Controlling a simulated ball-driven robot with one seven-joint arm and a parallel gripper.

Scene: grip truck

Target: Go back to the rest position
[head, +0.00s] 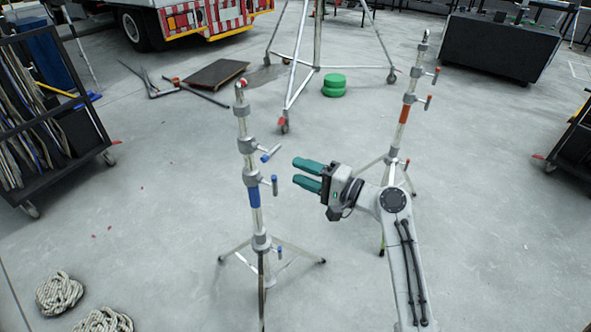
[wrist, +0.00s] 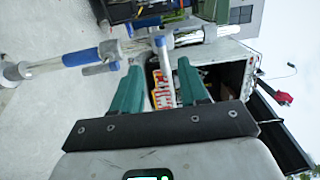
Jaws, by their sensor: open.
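My gripper (head: 301,173) has two green fingers. They are open and apart, with nothing held between them. It points left toward the blue-banded stand (head: 254,196), whose blue-tipped handles are just left of the fingertips in the head view. My grey arm reaches in from the lower right. In the wrist view the green fingers (wrist: 160,82) point up the picture, and the blue-and-silver stand (wrist: 80,57) lies sideways beyond them. I cannot tell the exact distance from fingertips to stand.
An orange-banded stand (head: 404,114) is behind my arm. A loaded cart (head: 75,138) is at left, coiled ropes (head: 59,293) at lower left, and a truck (head: 190,17) at the back. Left floor is largely clear.

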